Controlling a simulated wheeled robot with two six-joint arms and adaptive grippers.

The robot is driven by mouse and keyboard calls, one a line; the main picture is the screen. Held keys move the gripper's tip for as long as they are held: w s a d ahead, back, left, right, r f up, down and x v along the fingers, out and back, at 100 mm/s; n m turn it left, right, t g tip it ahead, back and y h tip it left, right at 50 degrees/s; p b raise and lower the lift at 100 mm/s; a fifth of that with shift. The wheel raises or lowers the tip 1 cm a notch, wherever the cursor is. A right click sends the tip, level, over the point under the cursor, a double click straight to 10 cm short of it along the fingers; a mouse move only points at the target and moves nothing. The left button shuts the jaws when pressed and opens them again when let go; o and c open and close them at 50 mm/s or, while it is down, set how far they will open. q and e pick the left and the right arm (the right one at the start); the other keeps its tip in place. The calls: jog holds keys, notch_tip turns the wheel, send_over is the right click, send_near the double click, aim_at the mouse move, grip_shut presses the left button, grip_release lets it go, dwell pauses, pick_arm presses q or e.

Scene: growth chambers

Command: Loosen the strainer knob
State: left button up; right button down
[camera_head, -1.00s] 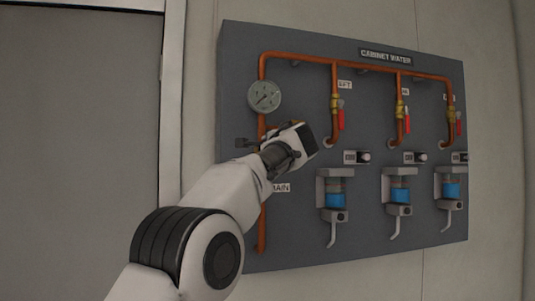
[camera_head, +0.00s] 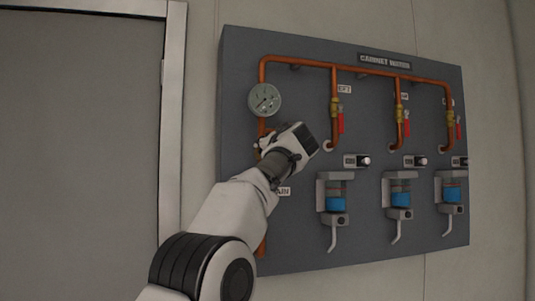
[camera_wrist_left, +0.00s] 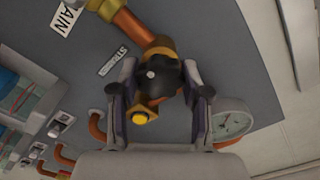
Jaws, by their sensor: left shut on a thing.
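The dark, lobed strainer knob (camera_wrist_left: 168,76) is in the upper middle of the left wrist view, on a brass and copper pipe fitting (camera_wrist_left: 160,50). My left gripper (camera_wrist_left: 165,88) has one finger on each side of the knob and is shut on it. A small brass piece with a yellow end (camera_wrist_left: 141,117) shows just below the knob. A label, partly readable as the strainer's (camera_wrist_left: 113,61), is beside it. In the head view my left gripper (camera_head: 268,143) is at the main pipe, under the gauge; my wrist hides the knob and most of the fingers there. My right gripper is not in view.
A round pressure gauge (camera_head: 265,100) is just above the gripper, close to the right finger in the wrist view (camera_wrist_left: 231,119). Copper pipes with red-handled valves (camera_head: 341,120) and several blue-filled units (camera_head: 337,203) are to the right on the grey panel (camera_head: 300,240).

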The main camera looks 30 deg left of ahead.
pick_arm(q)
jog(key=shift+n, duration=0.6)
jog(key=o, duration=1.1)
jog(key=shift+o, duration=0.2)
jog(key=shift+d, duration=0.1)
jog(key=v, duration=1.1)
jog(key=shift+s+d, duration=0.2)
jog(key=shift+s, duration=0.1)
